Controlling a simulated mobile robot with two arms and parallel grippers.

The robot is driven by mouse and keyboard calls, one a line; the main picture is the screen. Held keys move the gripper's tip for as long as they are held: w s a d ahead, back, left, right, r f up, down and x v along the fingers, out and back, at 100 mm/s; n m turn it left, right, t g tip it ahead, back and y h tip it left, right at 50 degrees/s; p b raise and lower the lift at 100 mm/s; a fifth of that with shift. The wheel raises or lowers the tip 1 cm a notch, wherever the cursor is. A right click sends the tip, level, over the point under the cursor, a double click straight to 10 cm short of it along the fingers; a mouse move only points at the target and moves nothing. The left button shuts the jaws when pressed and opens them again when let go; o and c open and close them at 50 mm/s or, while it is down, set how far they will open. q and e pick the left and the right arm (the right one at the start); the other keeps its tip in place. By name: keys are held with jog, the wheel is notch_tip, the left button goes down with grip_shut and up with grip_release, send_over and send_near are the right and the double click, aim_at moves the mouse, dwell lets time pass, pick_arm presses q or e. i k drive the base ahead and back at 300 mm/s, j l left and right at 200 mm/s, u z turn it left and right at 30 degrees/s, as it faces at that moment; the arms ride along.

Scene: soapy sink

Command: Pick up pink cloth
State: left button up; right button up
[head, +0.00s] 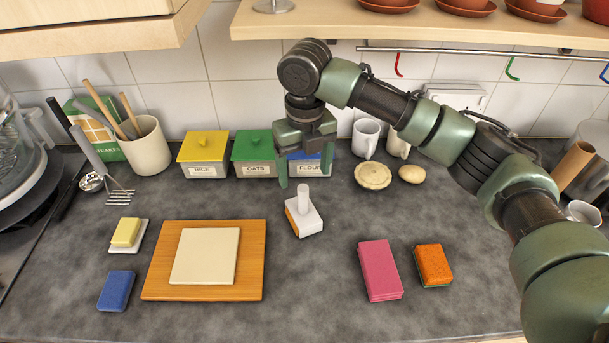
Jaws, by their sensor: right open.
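The pink cloth (380,269) lies flat as a folded block on the dark countertop, right of centre in the head view. My right gripper (305,175) points down above the back of the counter, in front of the blue flour tin (312,168). It is open, with nothing seen between its fingers. It is well apart from the pink cloth, behind it and to its left. My left gripper does not show.
An orange sponge (434,264) lies just right of the cloth. A white-handled brush (303,214) stands below my right gripper. A wooden board (254,272) with a pale slab (205,256) is at left. Bare counter surrounds the cloth. A shelf (330,25) overhangs the back.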

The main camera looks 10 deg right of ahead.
aim_at(383, 280)
jog(key=k, duration=1.5)
